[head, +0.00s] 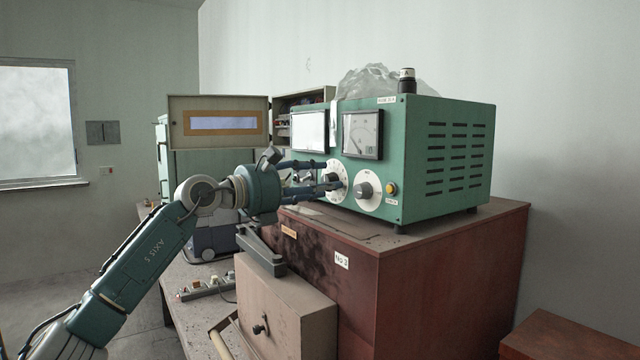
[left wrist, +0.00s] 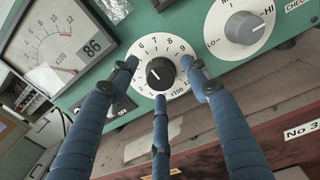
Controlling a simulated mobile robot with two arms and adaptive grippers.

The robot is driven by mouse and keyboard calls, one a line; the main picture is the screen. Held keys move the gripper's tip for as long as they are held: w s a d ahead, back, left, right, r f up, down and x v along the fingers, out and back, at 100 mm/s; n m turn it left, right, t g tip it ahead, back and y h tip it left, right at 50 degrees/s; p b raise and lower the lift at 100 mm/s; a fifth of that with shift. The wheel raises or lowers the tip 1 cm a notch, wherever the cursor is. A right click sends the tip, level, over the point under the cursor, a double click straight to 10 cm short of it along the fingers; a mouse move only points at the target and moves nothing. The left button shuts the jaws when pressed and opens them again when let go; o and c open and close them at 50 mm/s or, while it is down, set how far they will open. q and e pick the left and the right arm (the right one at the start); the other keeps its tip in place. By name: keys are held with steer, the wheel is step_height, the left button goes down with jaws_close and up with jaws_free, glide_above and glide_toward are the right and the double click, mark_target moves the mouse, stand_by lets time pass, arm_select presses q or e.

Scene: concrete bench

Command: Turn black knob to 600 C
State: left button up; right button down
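The black knob (left wrist: 160,73) sits at the centre of a white numbered dial (left wrist: 146,48) marked x100 on the green unit's front. In the left wrist view a short white mark shows on the knob; which number it points to is hard to read. My left gripper (head: 326,177) is at the dial in the head view, its blue fingers partly covering it. In the left wrist view its three fingers are spread around the knob, with gaps between the tips and the knob. My right gripper is in neither view.
A grey LO–HI knob (left wrist: 244,27) is just right of the dial. A yellow button (head: 391,188) is farther right. Two meters are above, one marked x100 (left wrist: 52,38). The green unit (head: 450,150) stands on a brown cabinet (head: 440,270). An open panel door (head: 218,122) is left.

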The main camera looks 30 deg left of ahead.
arm_select(q)
steer(key=v, duration=1.2)
stand_by(0.7)
